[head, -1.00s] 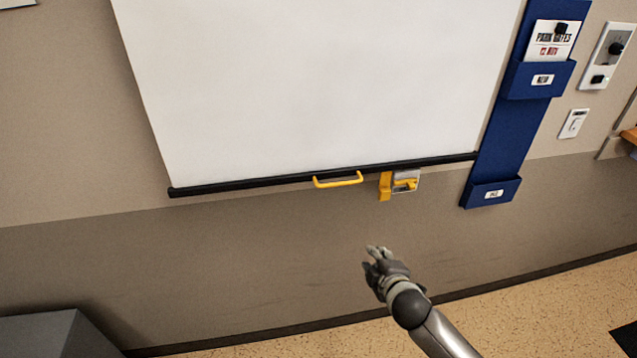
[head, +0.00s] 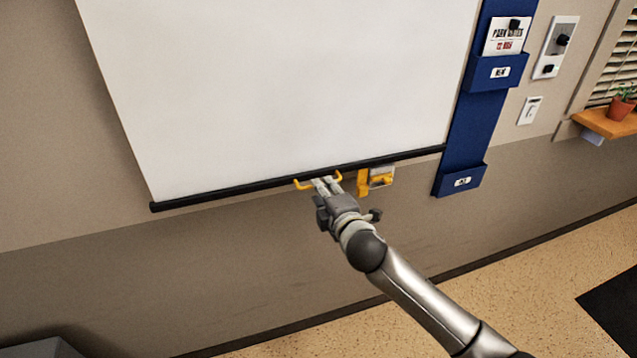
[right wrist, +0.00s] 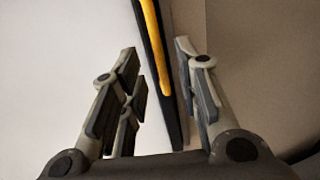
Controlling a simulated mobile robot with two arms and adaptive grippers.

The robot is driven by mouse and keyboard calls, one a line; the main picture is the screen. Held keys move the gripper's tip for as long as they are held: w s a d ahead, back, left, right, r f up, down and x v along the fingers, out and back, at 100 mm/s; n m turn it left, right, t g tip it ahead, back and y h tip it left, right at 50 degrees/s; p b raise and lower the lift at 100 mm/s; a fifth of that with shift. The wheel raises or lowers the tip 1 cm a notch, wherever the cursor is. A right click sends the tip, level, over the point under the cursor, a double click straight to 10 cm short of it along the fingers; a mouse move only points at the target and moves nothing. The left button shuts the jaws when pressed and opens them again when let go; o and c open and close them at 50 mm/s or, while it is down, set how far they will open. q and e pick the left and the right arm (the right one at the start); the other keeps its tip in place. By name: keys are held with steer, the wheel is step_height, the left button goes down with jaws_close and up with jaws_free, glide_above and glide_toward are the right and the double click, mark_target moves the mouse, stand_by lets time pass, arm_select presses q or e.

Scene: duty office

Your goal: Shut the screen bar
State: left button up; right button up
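The white projection screen (head: 270,90) hangs on the wall with a black bar (head: 230,194) along its bottom edge. A yellow handle (head: 302,186) is fixed to the bar's middle. My right gripper (head: 327,184) is at the handle and hides its middle part. In the right wrist view my right gripper (right wrist: 158,85) is open, with the yellow handle (right wrist: 155,45) and black bar (right wrist: 180,128) between its fingers; the fingers look apart from the handle. A yellow and grey latch (head: 377,180) is on the wall just right of the handle. My left gripper is not in view.
A blue wall rack (head: 470,115) with pockets hangs right of the screen. Switch panels (head: 555,47) are further right, then a wooden shelf (head: 603,124) with a potted plant (head: 621,104). A grey box (head: 45,348) stands at the lower left.

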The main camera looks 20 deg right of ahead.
steer(key=shift+x, duration=2.15)
jaws_close()
